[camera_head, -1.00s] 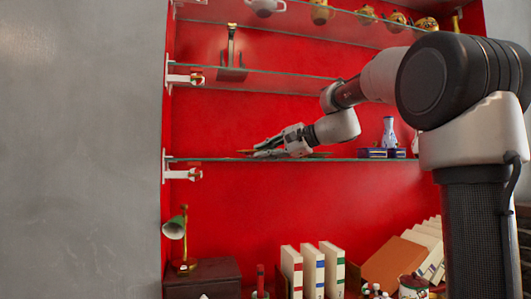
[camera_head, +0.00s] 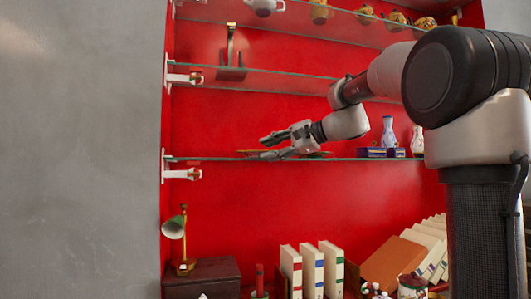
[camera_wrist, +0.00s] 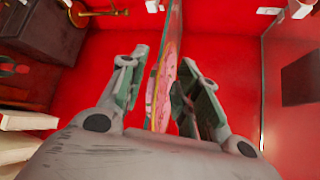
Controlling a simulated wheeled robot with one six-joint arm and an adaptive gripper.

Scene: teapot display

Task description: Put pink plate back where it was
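The pink plate (camera_wrist: 163,88) shows edge-on in the wrist view, with a yellowish rim, between the two fingers of my gripper (camera_wrist: 165,90). Gaps show between the plate and the fingers, so my gripper is open around it. In the head view the plate (camera_head: 246,151) is a thin flat sliver at the middle glass shelf (camera_head: 210,159), partly hidden behind my gripper (camera_head: 268,147). One finger is above the other there. I cannot tell whether the lower finger touches the shelf.
A blue-and-white vase (camera_head: 389,132) and blue boxes (camera_head: 372,153) stand right of my gripper on the same shelf. A plate stand (camera_head: 231,72) is on the shelf above. The shelf's left end is clear.

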